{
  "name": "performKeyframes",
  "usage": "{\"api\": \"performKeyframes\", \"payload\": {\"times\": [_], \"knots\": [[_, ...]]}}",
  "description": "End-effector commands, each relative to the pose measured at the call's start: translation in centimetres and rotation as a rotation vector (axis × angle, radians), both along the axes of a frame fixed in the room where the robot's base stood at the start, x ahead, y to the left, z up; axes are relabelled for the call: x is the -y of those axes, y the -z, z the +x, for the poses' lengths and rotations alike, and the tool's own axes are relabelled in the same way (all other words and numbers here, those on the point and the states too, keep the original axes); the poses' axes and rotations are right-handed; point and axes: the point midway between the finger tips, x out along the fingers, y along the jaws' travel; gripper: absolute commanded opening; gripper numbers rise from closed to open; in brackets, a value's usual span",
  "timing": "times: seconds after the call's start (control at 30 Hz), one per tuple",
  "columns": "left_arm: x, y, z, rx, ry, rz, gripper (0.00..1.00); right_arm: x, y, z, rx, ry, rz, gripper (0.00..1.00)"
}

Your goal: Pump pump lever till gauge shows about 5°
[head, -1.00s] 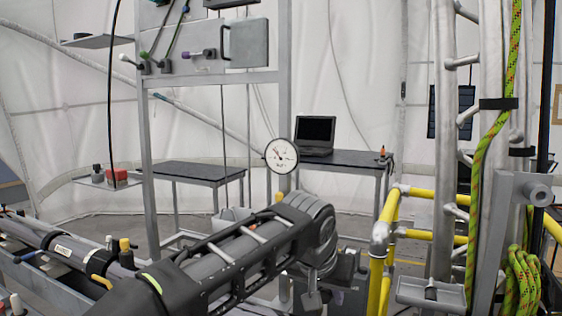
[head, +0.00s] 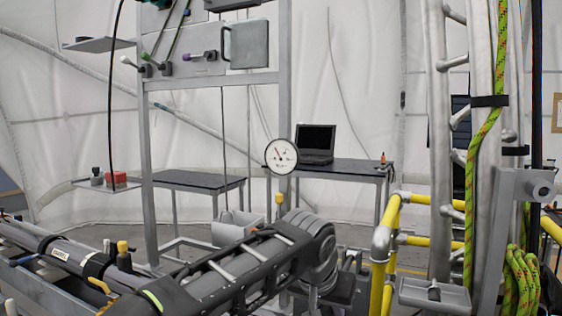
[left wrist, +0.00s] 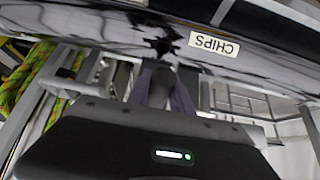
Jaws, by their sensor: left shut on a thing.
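The round white gauge (head: 281,156) with a dark needle is on the metal frame in the head view. Its needle points to the upper left; the figures are too small to read. My left arm reaches in from the lower left, and its wrist hides the gripper in the head view. In the left wrist view my left gripper (left wrist: 161,92) is shut on a dark upright piece (left wrist: 160,78), seemingly the pump lever's handle. The rest of the lever and the pump are mostly hidden. My right gripper is not in view.
A yellow railing (head: 383,240) and a ladder (head: 440,130) with a green rope (head: 484,150) stand to the right. A laptop (head: 316,142) stands on a dark table behind the gauge.

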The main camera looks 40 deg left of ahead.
Motion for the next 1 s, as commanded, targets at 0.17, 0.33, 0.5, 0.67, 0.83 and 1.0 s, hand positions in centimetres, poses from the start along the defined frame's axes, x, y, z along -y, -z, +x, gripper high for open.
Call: {"api": "performKeyframes", "payload": {"times": [0.17, 0.33, 0.5, 0.67, 0.83, 1.0], "knots": [[0.0, -0.6, 0.0, -0.01, 0.0, -0.002, 0.0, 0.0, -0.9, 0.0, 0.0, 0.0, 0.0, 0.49], [0.0, -2.2, 0.1, -0.006, 0.001, -0.001, 0.0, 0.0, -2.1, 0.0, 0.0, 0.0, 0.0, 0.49], [0.0, -3.6, 0.2, -0.003, 0.001, 0.0, 0.0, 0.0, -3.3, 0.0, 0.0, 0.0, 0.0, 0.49], [-0.1, -5.0, 0.3, -0.001, 0.001, 0.0, 0.0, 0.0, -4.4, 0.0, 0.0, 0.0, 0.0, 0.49], [-0.1, -5.9, 0.3, -0.001, 0.001, 0.0, 0.0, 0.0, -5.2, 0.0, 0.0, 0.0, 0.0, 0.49], [-0.1, -6.0, 0.3, -0.001, 0.001, 0.0, 0.0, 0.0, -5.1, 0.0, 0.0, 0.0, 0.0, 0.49]]}}
